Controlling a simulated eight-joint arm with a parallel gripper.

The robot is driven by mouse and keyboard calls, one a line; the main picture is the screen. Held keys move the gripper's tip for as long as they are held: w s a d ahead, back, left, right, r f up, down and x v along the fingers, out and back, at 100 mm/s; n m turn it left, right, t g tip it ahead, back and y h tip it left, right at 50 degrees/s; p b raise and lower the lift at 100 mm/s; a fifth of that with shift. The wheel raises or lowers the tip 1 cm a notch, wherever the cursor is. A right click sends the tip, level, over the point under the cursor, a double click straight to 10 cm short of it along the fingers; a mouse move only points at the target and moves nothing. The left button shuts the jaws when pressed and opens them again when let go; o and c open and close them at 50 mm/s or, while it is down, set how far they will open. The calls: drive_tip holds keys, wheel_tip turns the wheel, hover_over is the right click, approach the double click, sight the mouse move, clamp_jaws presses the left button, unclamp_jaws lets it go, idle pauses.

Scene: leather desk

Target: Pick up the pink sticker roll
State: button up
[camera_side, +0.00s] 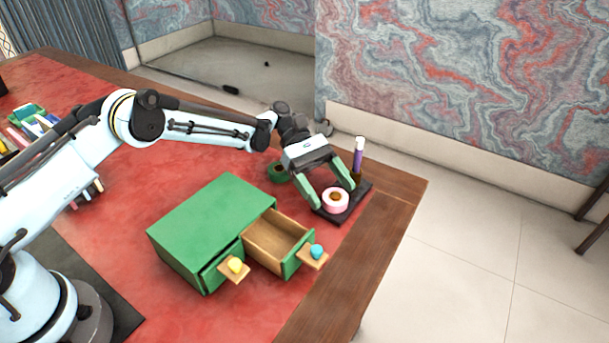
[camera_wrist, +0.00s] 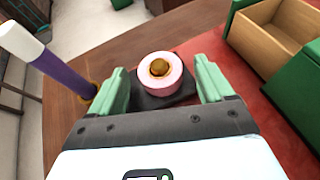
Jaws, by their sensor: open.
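The pink sticker roll (camera_side: 334,201) lies flat on a small dark base (camera_side: 359,201) near the desk's far right edge. A brownish-gold peg shows in its hole. In the wrist view the roll (camera_wrist: 160,73) sits ahead of and between my green fingertips. My gripper (camera_side: 337,193) is open, tilted down from above, with one finger at each side of the roll. In the wrist view my gripper (camera_wrist: 163,90) shows a gap around the roll, and I see no clear contact. The roll's underside is hidden.
A purple marker with a white cap (camera_side: 358,157) stands upright close behind one finger. A green drawer box (camera_side: 205,225) with an open drawer (camera_side: 275,243) stands nearer the camera. A dark green roll (camera_side: 278,173) is behind the gripper. Wooden desk edge (camera_side: 405,195) lies right.

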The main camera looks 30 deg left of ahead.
drive_tip(key=shift+s+d+f, duration=0.2)
drive_tip(key=shift+d+f, duration=0.05)
drive_tip(key=shift+d, duration=0.25)
drive_tip(key=c, duration=1.1)
drive_tip(key=shift+r, duration=0.15)
